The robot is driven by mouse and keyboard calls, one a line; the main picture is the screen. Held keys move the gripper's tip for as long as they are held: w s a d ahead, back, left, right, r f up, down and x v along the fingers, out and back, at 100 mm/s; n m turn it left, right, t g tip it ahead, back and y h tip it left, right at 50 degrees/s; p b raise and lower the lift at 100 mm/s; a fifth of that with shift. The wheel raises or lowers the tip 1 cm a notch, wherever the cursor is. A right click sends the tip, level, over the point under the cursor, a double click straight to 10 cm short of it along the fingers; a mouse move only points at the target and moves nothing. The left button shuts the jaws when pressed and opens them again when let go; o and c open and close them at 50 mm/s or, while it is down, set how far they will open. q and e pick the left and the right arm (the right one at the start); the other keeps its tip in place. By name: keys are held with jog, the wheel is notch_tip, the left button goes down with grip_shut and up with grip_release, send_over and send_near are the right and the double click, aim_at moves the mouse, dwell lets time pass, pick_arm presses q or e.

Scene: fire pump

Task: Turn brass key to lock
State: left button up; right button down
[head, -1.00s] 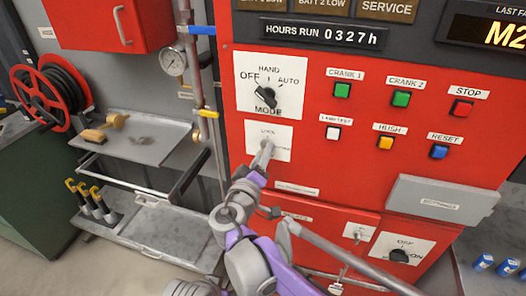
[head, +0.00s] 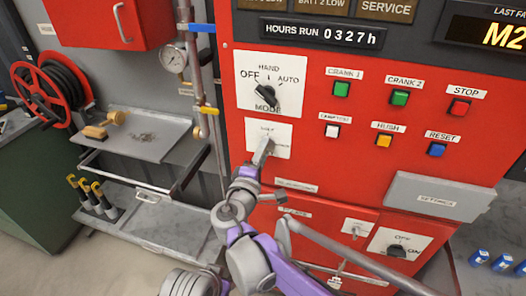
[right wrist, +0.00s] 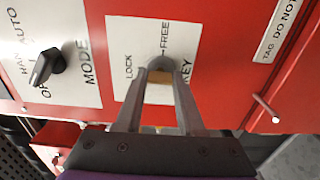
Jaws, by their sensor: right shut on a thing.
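My right gripper (head: 264,150) is at the white lock plate (head: 282,133) on the red panel, below the mode knob. In the right wrist view the gripper (right wrist: 160,72) is shut on the brass key (right wrist: 159,77), whose tan surface shows between the fingertips. The lock plate (right wrist: 126,45) there reads LOCK, FREE and KEY. The fingers hide much of the key, so its exact angle is hard to tell. My left gripper is not in view.
The mode knob (head: 266,95) sits just above the plate. Coloured push buttons such as the red stop button (head: 459,107) are to the right. A grey box (head: 438,196) juts out at lower right. A vertical pipe (head: 200,90) and a metal shelf (head: 150,138) stand left.

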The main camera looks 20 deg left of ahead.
dwell(0.5)
jog(key=c, duration=0.5)
grip_release()
jog(key=shift+s, duration=0.1)
